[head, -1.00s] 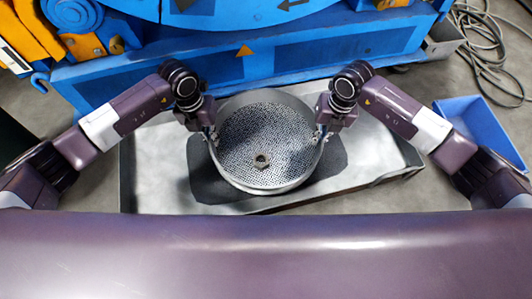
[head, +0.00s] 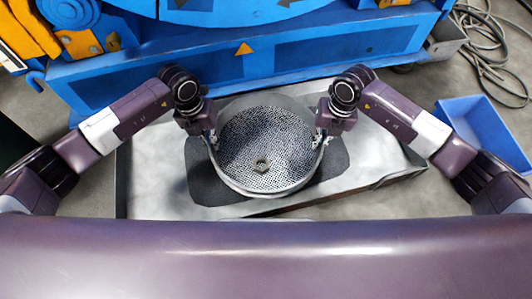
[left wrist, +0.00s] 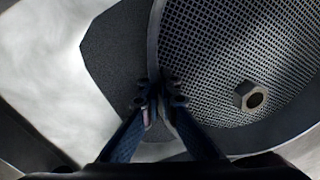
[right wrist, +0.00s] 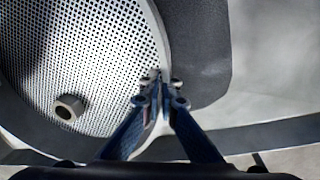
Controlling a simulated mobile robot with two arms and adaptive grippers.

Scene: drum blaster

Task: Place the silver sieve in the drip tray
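The silver sieve (head: 270,130) is a round pan with a perforated floor, roughly level, over the dark mat in the grey metal drip tray (head: 152,180). A hex nut (head: 261,164) lies in the sieve; it also shows in the left wrist view (left wrist: 250,96). My left gripper (head: 213,140) is shut on the sieve's left rim, and its fingers pinch the wall in the left wrist view (left wrist: 160,95). My right gripper (head: 320,139) is shut on the right rim, as the right wrist view (right wrist: 158,88) shows. Whether the sieve's underside touches the mat is hidden.
The dark mat (head: 204,180) extends beyond the sieve on both sides. A large blue machine (head: 250,60) stands just behind the tray. A blue bin (head: 482,130) is on the floor at right, with coiled cables (head: 485,50) behind it. The tray's left part is bare.

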